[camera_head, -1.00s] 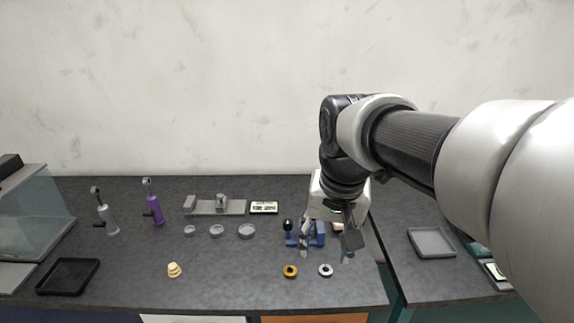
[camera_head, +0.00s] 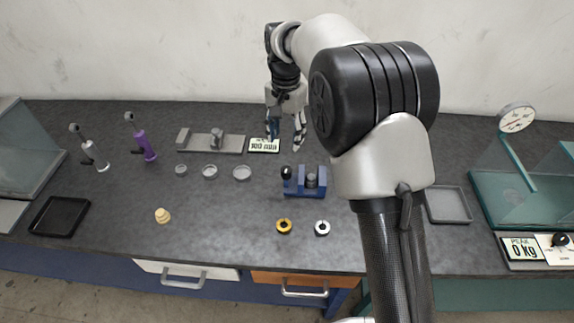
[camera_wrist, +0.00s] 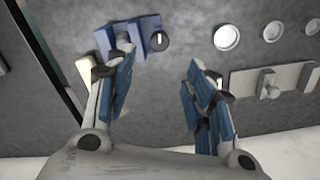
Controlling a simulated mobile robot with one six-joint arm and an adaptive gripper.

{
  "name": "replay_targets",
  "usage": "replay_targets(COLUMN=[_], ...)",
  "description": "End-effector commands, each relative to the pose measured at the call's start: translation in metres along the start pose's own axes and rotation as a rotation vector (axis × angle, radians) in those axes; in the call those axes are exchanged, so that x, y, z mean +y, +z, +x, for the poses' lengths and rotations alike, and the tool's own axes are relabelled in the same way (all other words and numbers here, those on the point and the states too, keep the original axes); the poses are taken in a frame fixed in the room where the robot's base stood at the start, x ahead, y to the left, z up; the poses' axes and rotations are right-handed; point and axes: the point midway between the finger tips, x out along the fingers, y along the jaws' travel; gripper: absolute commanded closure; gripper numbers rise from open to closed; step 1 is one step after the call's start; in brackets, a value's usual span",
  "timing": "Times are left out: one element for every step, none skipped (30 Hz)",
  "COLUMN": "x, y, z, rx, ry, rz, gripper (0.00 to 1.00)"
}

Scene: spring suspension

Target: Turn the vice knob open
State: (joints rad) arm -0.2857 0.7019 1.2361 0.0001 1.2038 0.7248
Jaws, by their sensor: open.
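The blue vice (camera_head: 306,181) stands on the dark bench, right of centre in the head view. Its black knob (camera_head: 286,173) is on the vice's left side. In the wrist view the vice (camera_wrist: 148,30) is at the top, partly covered by the left finger, and the round black knob (camera_wrist: 159,40) with a white mark shows clear beside it. My gripper (camera_head: 286,140) is open and empty, behind and above the vice near the small display. In the wrist view my gripper (camera_wrist: 158,95) has its blue-padded fingers wide apart, and neither touches the knob.
Three shallow dishes (camera_head: 210,172) and a grey fixture (camera_head: 215,143) lie left of the vice. A grey tray (camera_head: 447,205) is to the right. The bench between dishes and vice is clear.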

Motion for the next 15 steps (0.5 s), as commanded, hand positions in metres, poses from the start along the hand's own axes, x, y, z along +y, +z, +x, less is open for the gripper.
replay_targets(x=[0.001, 0.001, 0.001, 0.001, 0.001, 0.001, 0.001, 0.001, 0.001, 0.001, 0.001, 0.001, 0.001, 0.001, 0.001], y=[0.001, 0.001, 0.0, 0.0, 0.001, 0.001, 0.0, 0.0, 0.0, 0.001, 0.001, 0.0, 0.0, 0.0, 0.0], z=[0.017, 0.023, 0.032, 0.039, 0.046, 0.054, 0.061, 0.067, 0.076, 0.082, 0.088, 0.095, 0.1, 0.105, 0.111], rx=[-0.003, -0.003, -0.003, -0.003, -0.003, -0.003, -0.002, -0.002, -0.002, -0.003, -0.003, -0.002, -0.001, -0.001, -0.001], ry=[0.003, 0.003, 0.003, 0.002, 0.003, 0.002, 0.002, 0.002, 0.002, 0.003, 0.003, 0.002, 0.001, 0.001, 0.001], rz=[0.0, 0.0, 0.0, 0.0, 0.0, 0.0, 0.0, 0.0, 0.0, 0.0, 0.0, 0.0, 0.0, 0.0, 0.0], gripper=[0.51, 0.51, 0.51, 0.51, 0.51, 0.51, 0.51, 0.51, 0.51, 0.51, 0.51, 0.51, 0.51, 0.51, 0.51])
